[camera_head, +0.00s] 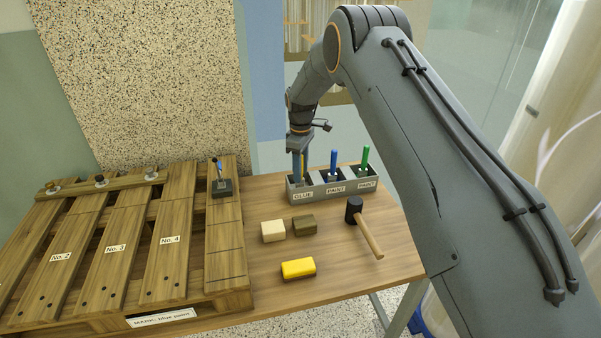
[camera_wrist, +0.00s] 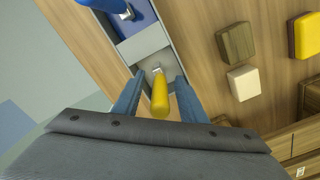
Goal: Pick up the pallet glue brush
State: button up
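The glue brush has a yellow handle (camera_wrist: 159,98) and stands in the GLUE compartment of the grey tray (camera_head: 329,191), at the tray's left end in the head view. In the wrist view its handle points up towards the camera. My gripper (camera_wrist: 157,92) is open, with one blue finger on each side of the handle. A gap shows between the handle and each finger. In the head view my gripper (camera_head: 298,168) is low over the GLUE compartment and mostly hides the brush.
A blue brush (camera_head: 334,162) and a green brush (camera_head: 365,158) stand in the PAINT compartments. Cream (camera_head: 273,231), brown (camera_head: 305,225) and yellow (camera_head: 298,268) blocks and a mallet (camera_head: 355,211) lie on the table. A wooden pallet (camera_head: 165,235) stands left, with a dark-based tool (camera_head: 221,188) on it.

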grip_shut()
jog(key=shift+r, duration=0.1)
notch_tip(320, 180, up, 10)
jog(key=shift+f+b, duration=0.1)
jog(key=shift+b, duration=1.1)
